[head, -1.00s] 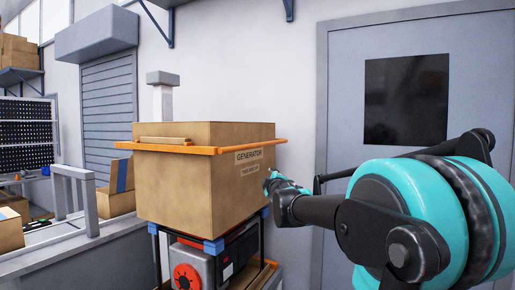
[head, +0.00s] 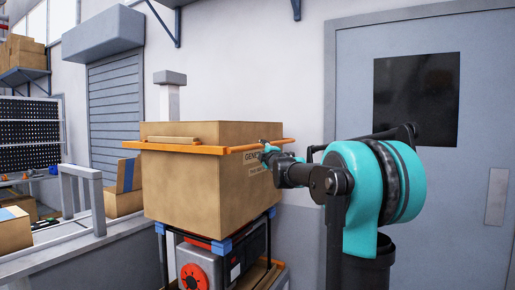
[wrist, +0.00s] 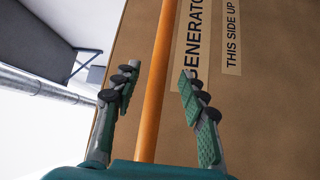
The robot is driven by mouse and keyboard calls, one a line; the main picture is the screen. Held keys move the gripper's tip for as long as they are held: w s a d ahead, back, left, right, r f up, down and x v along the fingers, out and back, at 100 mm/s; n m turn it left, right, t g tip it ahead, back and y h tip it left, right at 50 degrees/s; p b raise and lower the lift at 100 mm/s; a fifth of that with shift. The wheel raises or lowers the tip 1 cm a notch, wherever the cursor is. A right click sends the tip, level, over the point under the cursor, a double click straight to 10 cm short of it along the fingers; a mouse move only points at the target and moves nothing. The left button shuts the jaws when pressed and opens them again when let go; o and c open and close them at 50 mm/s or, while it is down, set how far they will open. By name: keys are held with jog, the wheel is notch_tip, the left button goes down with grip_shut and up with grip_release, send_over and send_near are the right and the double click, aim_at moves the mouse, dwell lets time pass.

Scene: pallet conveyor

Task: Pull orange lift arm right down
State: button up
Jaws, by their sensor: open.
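The orange lift arm (head: 195,150) runs along the upper part of a large cardboard box, with one bar across the front and one along the right side. In the wrist view the orange bar (wrist: 157,80) passes between the two green-padded fingers of my gripper (wrist: 157,88), with a gap on each side. The fingers are open. In the head view my gripper (head: 268,153) is at the right side of the box, by the bar's far part. The box (head: 180,185) carries a "GENERATOR" label, partly hidden behind my gripper.
The box sits on a black frame with blue corners (head: 220,245), above a grey machine with a red dial (head: 193,277). A grey door (head: 480,130) is at the right. A grey rail (head: 75,190) and smaller boxes (head: 12,230) stand at the left.

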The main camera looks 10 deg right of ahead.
aim_at(259, 147)
jog(key=w, duration=0.4)
jog(key=w+a+r, duration=0.1)
jog(key=w, duration=0.2)
grip_shut()
dwell(0.3)
